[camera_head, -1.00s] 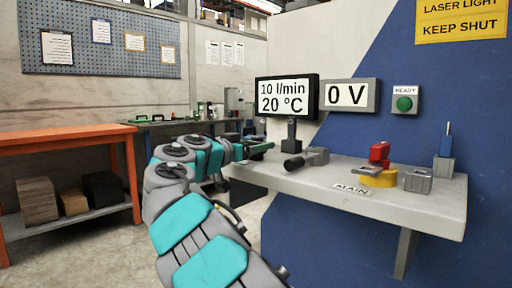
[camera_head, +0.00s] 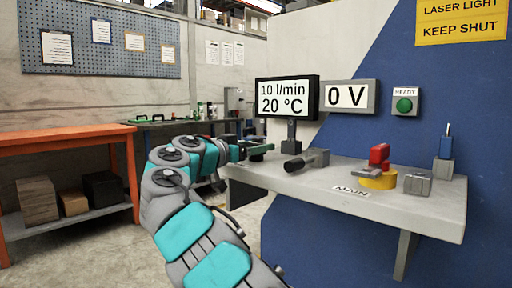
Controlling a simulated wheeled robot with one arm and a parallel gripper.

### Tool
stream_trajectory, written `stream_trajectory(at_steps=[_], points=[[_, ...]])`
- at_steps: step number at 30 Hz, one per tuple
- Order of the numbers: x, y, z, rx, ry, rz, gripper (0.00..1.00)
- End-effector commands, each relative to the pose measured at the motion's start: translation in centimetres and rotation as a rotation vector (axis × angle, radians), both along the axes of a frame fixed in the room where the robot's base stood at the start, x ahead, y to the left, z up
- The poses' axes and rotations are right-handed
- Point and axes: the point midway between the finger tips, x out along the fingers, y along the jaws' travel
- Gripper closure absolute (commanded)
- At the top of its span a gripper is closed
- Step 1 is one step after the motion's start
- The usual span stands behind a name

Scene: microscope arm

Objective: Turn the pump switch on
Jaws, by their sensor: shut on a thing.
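My gripper (camera_head: 246,153) is at the far end of my teal and grey arm, by the left end of the wall shelf, below and left of the display. It is small in view and appears shut on a small dark green thing (camera_head: 262,149); its fingers are hard to make out. On the shelf (camera_head: 400,208), a grey block with a black handle (camera_head: 293,164) lies right of my gripper, apart from it. A red switch (camera_head: 379,156) sits on a yellow base by a MAIN label. A grey block with a blue-tipped lever (camera_head: 447,148) stands far right. I see no pump label.
A green READY button (camera_head: 404,105) is on the wall. A low grey box (camera_head: 417,183) sits on the shelf. An orange bench (camera_head: 60,136) stands left, with open floor before it.

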Motion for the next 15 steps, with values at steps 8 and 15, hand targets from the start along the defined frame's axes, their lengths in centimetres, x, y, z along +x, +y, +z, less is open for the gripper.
stream_trajectory(at_steps=[8, 15], points=[[-0.01, 0.01, 0.14, 0.000, -0.002, 0.001, 0.00], [-0.04, 0.03, 0.09, -0.001, -0.001, 0.001, 0.00]])
